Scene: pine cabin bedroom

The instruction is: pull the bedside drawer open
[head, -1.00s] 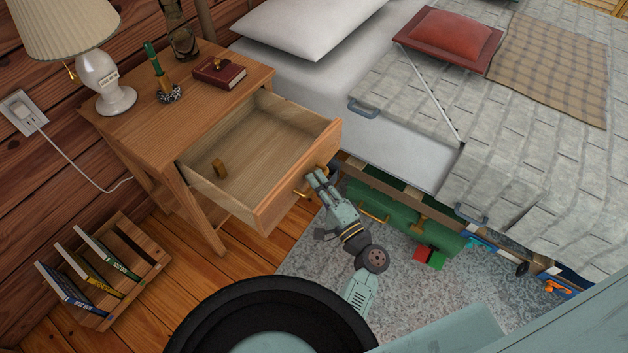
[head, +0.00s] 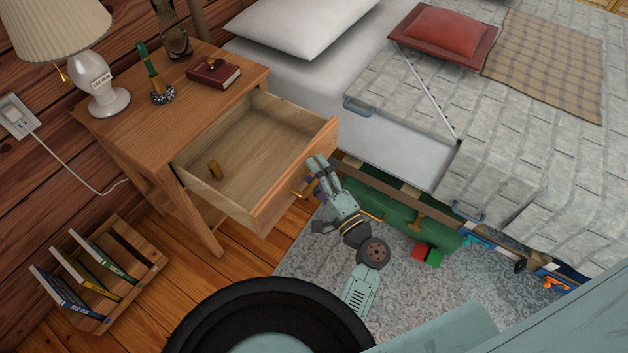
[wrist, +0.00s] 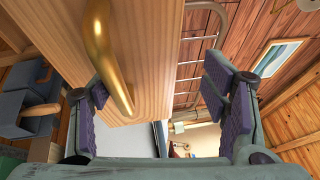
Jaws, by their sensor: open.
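The wooden bedside table (head: 120,120) has its drawer (head: 292,180) pulled well out, its inside in plain view. The brass handle (head: 298,194) is on the drawer front, partly hidden by my gripper (head: 317,163) in the head view. My gripper is open at the right part of the drawer front. In the wrist view the curved brass handle (wrist: 106,50) and drawer front (wrist: 150,60) show close up, beside the left finger of my gripper (wrist: 160,98). The right finger stands apart from the wood. Contact with the handle is unclear.
A lamp (head: 103,85), pen holder (head: 162,95) and red book (head: 214,72) stand on the table. A small book rack (head: 130,262) is on the floor at left. The bed (head: 420,160) and a green box (head: 400,220) under it are close right of my gripper.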

